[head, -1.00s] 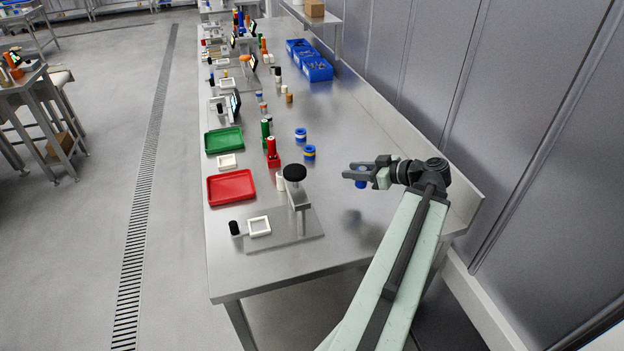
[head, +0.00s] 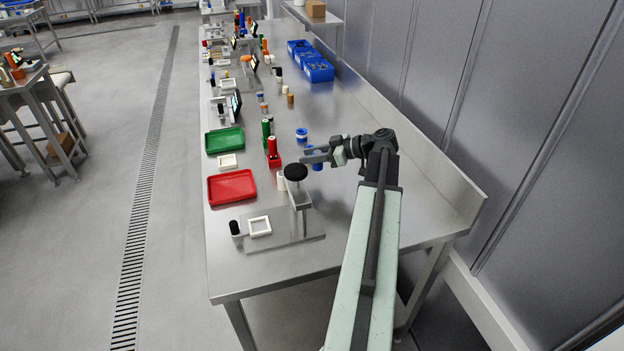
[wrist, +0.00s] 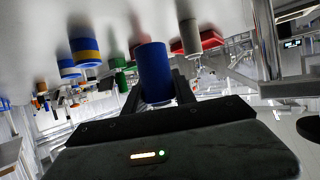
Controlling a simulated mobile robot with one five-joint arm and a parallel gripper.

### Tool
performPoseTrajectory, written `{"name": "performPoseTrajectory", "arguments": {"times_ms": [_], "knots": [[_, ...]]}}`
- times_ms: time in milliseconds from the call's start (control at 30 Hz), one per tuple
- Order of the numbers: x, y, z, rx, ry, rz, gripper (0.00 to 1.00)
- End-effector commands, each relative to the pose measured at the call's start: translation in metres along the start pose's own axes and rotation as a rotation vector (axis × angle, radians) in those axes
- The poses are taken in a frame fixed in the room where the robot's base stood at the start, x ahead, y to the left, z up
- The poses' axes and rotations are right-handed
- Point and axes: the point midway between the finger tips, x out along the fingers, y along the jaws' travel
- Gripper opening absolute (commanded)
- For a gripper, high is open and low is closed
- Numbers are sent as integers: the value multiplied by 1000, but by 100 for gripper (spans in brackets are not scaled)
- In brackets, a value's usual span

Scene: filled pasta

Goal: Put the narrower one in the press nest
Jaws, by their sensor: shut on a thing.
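My gripper (head: 308,156) is shut on a plain blue cylinder (wrist: 153,72), held above the bench; part of it shows below the fingers in the head view (head: 317,166). The press, with a black round knob (head: 295,172), stands left of and nearer than my gripper. Its white square nest (head: 260,226) lies on the metal base plate, and looks empty. A blue cylinder with a pale band (head: 301,134) stands behind my gripper. A blue cylinder with a yellow band (wrist: 84,52) shows in the wrist view; my gripper mostly hides it in the head view.
A red tray (head: 232,186), a green tray (head: 224,140) and a red bottle-like thing (head: 273,152) stand left of my gripper. A white cylinder (head: 282,181) is beside the press. Blue bins (head: 318,69) are farther back. The right part of the bench is clear.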

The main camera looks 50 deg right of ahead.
Motion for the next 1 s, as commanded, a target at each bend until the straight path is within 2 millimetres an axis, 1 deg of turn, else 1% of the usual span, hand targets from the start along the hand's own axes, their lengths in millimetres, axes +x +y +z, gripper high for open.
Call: {"name": "performPoseTrajectory", "arguments": {"times_ms": [33,200,267,400,433,500,700,833,867,900,933,1000], "knots": [[6,0,15,0,1,0,0],[6,0,15,0,0,0,0],[9,0,22,0,0,0,0],[19,0,45,0,0,0,0],[20,0,49,0,0,0,0],[21,0,50,0,1,0,0],[20,0,46,0,0,-1,0],[22,0,50,0,0,-1,0],[21,0,49,0,0,-1,37],[21,0,49,0,0,-1,48],[21,0,49,0,0,-1,54],[21,0,48,0,0,-1,54]]}}
